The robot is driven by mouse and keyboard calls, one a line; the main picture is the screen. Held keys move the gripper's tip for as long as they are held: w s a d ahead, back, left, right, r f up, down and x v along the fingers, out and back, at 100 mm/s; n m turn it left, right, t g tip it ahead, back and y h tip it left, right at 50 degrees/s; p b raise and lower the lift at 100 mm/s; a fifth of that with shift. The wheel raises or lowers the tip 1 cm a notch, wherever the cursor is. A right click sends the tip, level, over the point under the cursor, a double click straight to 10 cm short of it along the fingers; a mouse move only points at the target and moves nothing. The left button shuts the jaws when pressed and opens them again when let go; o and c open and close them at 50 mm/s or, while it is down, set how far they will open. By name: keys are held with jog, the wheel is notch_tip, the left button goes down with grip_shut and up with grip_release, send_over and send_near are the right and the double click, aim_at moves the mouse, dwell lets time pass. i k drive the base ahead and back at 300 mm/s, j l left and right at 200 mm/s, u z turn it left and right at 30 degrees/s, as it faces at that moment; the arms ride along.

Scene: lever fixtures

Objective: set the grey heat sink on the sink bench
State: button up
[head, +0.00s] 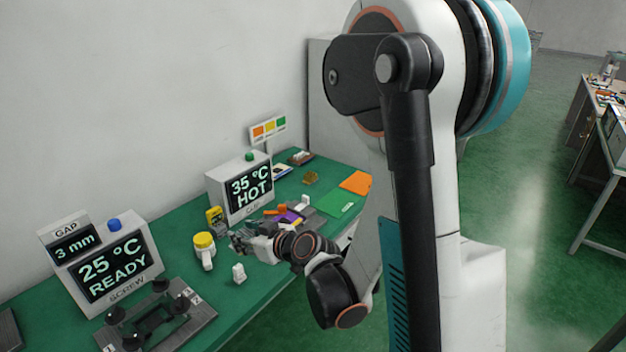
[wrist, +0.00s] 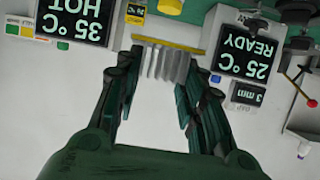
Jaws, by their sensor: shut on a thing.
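My gripper (head: 240,241) is over the green bench (head: 198,276) in the head view, between the two displays. In the wrist view my gripper (wrist: 160,85) has its fingers on both sides of the grey finned heat sink (wrist: 167,65) and is shut on it. A yellow strip (wrist: 168,43) runs along the heat sink's far edge. In the head view the heat sink is too small and hidden to make out clearly. A plate fixture with black knobs (head: 155,318) stands before the display reading "25 °C READY" (head: 108,269). I cannot tell which part is named the sink bench.
A display reading "35 °C HOT" (head: 249,187) stands farther along the wall. A yellow-topped white container (head: 204,242) and a small white block (head: 239,274) are close to my gripper. A green mat (head: 338,204) and an orange sheet (head: 356,182) lie at the far end.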

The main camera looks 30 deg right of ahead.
aim_at(326, 167)
jog(key=i+l, duration=0.1)
jog(key=l, duration=0.4)
jog(key=i+l, duration=0.15)
jog(key=l, duration=0.35)
jog(key=i+l, duration=0.1)
jog(key=l, duration=0.4)
jog(key=i+l, duration=0.15)
jog(key=l, duration=0.35)
jog(key=i+l, duration=0.1)
jog(key=l, duration=0.4)
jog(key=i+l, duration=0.1)
jog(key=l, duration=0.4)
jog(key=i+u, duration=0.05)
